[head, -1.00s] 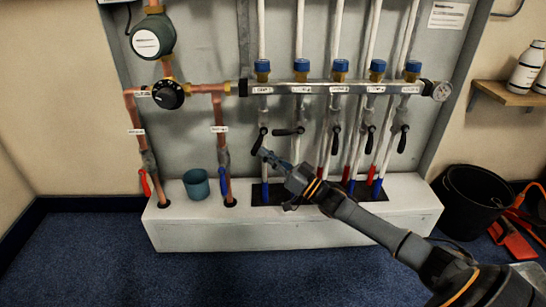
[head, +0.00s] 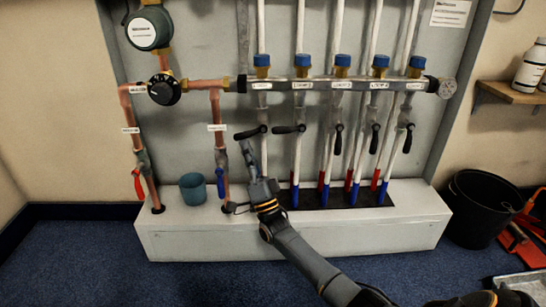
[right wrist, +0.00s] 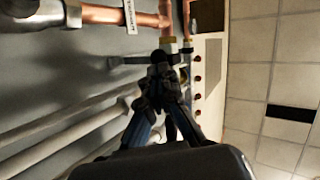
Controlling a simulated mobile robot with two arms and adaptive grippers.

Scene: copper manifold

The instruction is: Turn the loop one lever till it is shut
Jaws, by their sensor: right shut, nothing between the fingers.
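The loop one lever (head: 250,132) is the black handle on the leftmost pipe under the manifold bar. It lies nearly level, across its white pipe, with its free end pointing left and slightly down. My right gripper (head: 246,149) is shut and empty, its fingertips just below the lever's free end. I cannot tell if they touch it. In the right wrist view the shut fingers (right wrist: 163,72) hide the lever or blend with it. My left gripper is not in view.
The second loop's lever (head: 288,129) is also level; the levers to its right hang down. A copper pipe (head: 217,120) with a blue handle stands close left of my gripper. A teal cup (head: 193,188) sits on the white ledge (head: 180,236). A black bucket (head: 480,205) stands at right.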

